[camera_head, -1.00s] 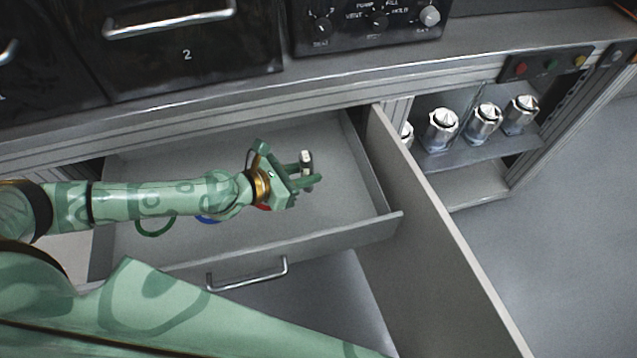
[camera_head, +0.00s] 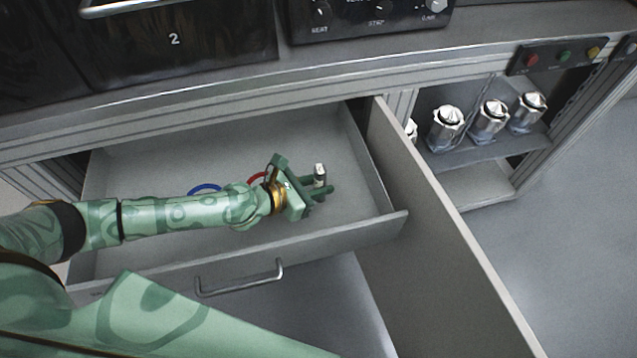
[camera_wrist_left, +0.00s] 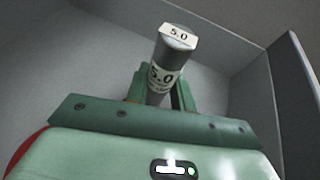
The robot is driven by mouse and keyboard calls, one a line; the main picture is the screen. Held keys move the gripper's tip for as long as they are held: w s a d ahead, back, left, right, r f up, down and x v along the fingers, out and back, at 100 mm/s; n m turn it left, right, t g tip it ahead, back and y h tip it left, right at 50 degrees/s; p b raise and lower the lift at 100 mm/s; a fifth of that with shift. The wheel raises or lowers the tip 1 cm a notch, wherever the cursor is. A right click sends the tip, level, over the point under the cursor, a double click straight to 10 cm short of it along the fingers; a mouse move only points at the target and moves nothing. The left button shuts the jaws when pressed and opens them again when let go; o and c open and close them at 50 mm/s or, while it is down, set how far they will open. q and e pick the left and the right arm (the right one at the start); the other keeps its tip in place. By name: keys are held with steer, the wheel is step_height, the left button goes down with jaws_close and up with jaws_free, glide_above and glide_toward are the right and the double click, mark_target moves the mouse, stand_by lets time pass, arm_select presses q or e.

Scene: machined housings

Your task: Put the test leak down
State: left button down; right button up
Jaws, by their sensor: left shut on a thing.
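The test leak is a small grey metal cylinder (camera_wrist_left: 165,62) with a white label reading 5.0, and it stands roughly upright between my left fingers in the left wrist view. In the head view the test leak (camera_head: 319,173) shows as a small pale piece at the fingertips. My left gripper (camera_head: 318,190) is shut on it, over the right part of the open drawer (camera_head: 345,215). In the left wrist view the fingers (camera_wrist_left: 160,92) press it from both sides. I cannot tell whether its lower end touches the drawer floor. My right gripper is not in view.
A blue ring (camera_head: 205,188) and a red ring (camera_head: 258,178) lie in the drawer, partly hidden by my arm. An open door panel (camera_head: 440,230) stands right of the drawer. Several metal housings (camera_head: 447,125) stand on a shelf beyond. The drawer's right end looks clear.

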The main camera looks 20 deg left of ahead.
arm_select(q)
steer(key=c, duration=1.2)
jaws_free()
steer(key=shift+r, duration=0.2)
steer(key=shift+p+v, duration=0.55)
steer(key=shift+v, duration=5.45)
steer(key=shift+r, duration=0.1)
